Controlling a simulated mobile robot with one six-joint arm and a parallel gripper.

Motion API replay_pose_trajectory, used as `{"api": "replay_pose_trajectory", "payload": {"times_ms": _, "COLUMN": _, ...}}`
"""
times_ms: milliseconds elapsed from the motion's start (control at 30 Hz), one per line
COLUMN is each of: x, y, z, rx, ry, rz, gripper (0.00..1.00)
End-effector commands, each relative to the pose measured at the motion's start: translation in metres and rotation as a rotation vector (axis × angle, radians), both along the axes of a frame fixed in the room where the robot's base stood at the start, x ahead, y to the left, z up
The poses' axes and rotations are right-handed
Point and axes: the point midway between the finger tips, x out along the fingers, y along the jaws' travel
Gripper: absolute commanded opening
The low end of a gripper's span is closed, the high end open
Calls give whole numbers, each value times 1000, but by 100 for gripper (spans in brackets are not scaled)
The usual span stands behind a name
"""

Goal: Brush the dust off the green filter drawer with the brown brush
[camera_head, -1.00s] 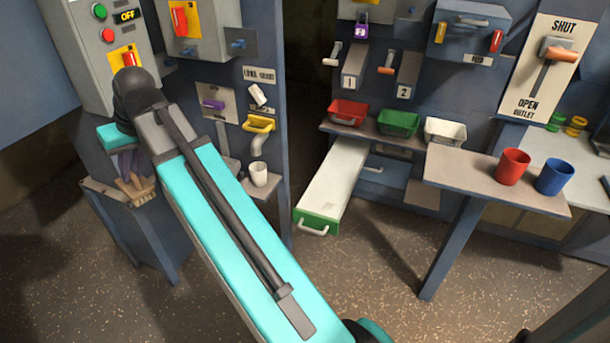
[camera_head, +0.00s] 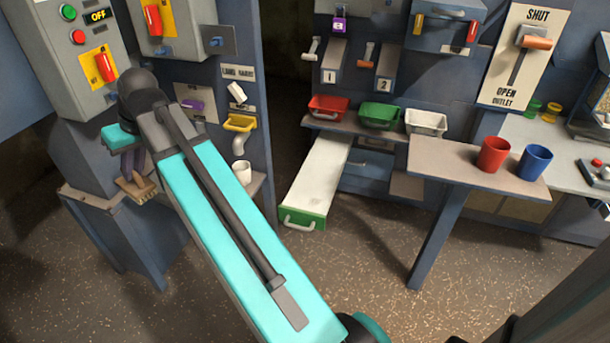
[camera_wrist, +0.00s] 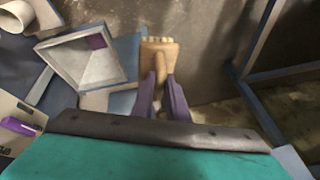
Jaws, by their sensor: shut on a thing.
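The brown brush (camera_head: 137,190) is in my gripper (camera_head: 133,174), beside the small ledge at the left. In the wrist view the brush (camera_wrist: 157,50) sits between the two purple fingers of my gripper (camera_wrist: 160,86), which are shut on its handle. The green filter drawer (camera_head: 303,217) is pulled out from the cabinet, low in the middle of the head view. Its green front has a pale handle, and its long top is whitish. I cannot make out dust on it. My gripper is well to the left of the drawer, apart from it.
The ledge (camera_head: 87,198) is close to the brush. A white cup (camera_head: 243,172) stands on a small shelf between my arm and the drawer. Red (camera_head: 328,107), green (camera_head: 380,115) and white bins are above the drawer. A table (camera_head: 455,168) with two cups is to its right.

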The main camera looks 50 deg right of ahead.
Motion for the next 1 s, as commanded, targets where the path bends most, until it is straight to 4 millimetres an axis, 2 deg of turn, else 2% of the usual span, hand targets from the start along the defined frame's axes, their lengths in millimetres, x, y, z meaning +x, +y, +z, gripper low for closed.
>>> {"api": "replay_pose_trajectory", "payload": {"times_ms": 33, "x": 0, "y": -15, "z": -6, "rx": 1, "ry": 1, "rz": -7, "gripper": 0}}
{"api": "replay_pose_trajectory", "payload": {"times_ms": 467, "x": -14, "y": -134, "z": -52, "rx": 0, "ry": 1, "rz": -20, "gripper": 0}}
{"api": "replay_pose_trajectory", "payload": {"times_ms": 767, "x": -40, "y": -215, "z": -85, "rx": 1, "ry": 1, "rz": -28, "gripper": 0}}
{"api": "replay_pose_trajectory", "payload": {"times_ms": 1000, "x": -70, "y": -278, "z": -113, "rx": 1, "ry": 0, "rz": -38, "gripper": 0}}
